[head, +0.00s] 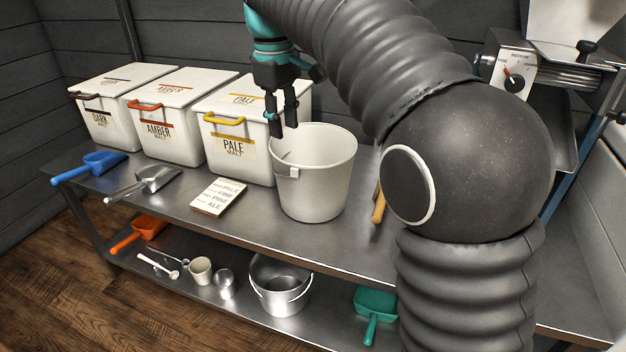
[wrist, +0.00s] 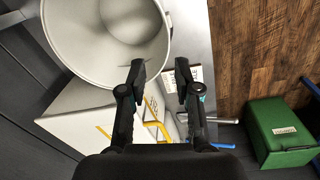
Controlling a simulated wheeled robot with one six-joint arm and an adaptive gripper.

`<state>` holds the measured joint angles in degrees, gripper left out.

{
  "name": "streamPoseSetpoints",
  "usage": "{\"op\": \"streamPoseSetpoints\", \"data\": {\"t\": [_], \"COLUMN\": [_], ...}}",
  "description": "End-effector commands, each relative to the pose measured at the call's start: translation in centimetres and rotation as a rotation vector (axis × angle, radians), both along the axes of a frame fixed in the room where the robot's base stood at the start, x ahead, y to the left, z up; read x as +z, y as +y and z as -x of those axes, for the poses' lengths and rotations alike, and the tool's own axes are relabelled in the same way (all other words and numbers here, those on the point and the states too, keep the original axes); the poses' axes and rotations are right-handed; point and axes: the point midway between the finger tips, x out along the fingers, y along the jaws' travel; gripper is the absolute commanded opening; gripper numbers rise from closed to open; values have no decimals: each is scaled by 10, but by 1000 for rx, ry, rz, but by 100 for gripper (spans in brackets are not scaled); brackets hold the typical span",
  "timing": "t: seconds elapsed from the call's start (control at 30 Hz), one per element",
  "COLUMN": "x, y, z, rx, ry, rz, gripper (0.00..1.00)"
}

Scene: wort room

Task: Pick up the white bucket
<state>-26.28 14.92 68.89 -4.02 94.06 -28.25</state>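The white bucket (head: 315,180) stands upright on the steel bench, right of the pale malt bin. Its handle rests against its side. My gripper (head: 287,124) hangs above the bench at the bucket's left, close to its rim in the head view; whether it touches is not clear. In the wrist view the bucket (wrist: 85,35) fills the upper left, with its open, empty inside showing. There the two fingers of my gripper (wrist: 160,85) are apart with nothing between them, to the lower right of the bucket's rim.
Dark, amber and pale malt bins (head: 207,140) line the bench's back. A blue scoop (head: 90,167), a metal scoop (head: 145,184) and a recipe card (head: 218,197) lie in front. A mill (head: 545,75) stands at right. A metal pail (head: 280,284) is on the lower shelf.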

Motion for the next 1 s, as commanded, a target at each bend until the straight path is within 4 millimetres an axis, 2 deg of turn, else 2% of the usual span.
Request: {"op": "streamPoseSetpoints", "data": {"t": [0.2, 0.4, 0.67, 1.0], "x": [-39, -70, -86, -129], "y": [-2, -3, -4, -3], "z": [-1, -4, -4, 0], "rx": [1, 0, 0, 0], "ry": [4, 1, 0, 1], "rz": [2, 0, 0, 1], "gripper": [32, 32, 32, 32]}}
